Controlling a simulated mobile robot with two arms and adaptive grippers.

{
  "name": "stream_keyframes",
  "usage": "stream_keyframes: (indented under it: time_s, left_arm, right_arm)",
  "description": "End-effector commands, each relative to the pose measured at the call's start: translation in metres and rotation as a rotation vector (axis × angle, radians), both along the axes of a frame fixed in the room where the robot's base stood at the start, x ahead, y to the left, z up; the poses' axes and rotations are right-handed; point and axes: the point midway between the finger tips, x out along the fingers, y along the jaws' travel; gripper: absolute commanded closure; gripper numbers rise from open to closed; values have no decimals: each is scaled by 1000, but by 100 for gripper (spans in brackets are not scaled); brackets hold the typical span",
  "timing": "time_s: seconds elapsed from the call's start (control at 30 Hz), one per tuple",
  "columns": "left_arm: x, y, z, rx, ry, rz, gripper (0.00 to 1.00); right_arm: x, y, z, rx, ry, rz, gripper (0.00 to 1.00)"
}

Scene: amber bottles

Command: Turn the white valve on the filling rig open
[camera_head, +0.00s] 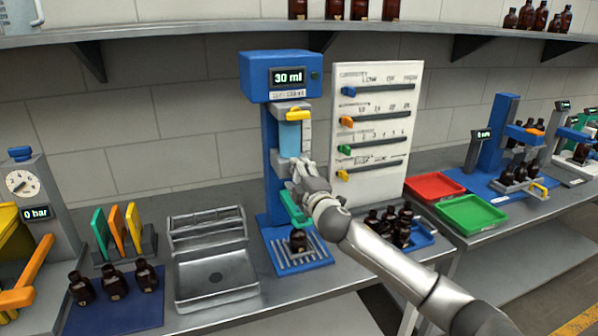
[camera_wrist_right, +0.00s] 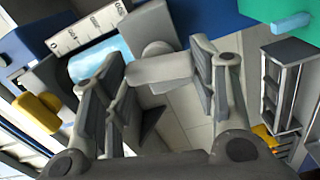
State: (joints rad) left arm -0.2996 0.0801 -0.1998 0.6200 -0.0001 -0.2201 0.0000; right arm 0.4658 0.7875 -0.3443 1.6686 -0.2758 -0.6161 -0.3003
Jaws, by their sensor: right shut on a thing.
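The blue filling rig (camera_head: 268,165) stands at the middle of the bench, its display reading 30 ml. Its light-blue cylinder (camera_head: 291,138) is upright on the front, and also shows in the wrist view (camera_wrist_right: 98,60). My right gripper (camera_head: 300,172) is at the rig just below the cylinder. In the head view the gripper hides most of the valve. My left gripper is not in view.
A brown bottle (camera_head: 298,240) stands on the rig's base below a green part (camera_head: 294,207). A yellow lever (camera_head: 298,114) is above the cylinder. A white slider board (camera_head: 405,90) stands right of the rig. A metal rack (camera_head: 215,275) is left; several bottles (camera_head: 388,222) stand right.

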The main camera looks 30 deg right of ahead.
Motion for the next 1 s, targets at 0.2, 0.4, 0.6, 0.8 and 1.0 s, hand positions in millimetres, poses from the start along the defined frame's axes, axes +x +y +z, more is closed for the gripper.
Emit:
stream_keyframes:
  time_s: [0.2,0.4,0.6,0.8,1.0]
  left_arm:
    - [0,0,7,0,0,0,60]
    - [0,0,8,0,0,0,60]
    - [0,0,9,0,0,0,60]
    - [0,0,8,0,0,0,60]
    - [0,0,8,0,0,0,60]
  right_arm:
    - [0,1,-1,-94,24,1,70]
    - [0,1,-2,-134,34,1,70]
    - [0,1,-2,-143,36,1,70]
    - [0,1,-2,-141,37,2,70]
    - [0,1,-2,-142,36,1,29]
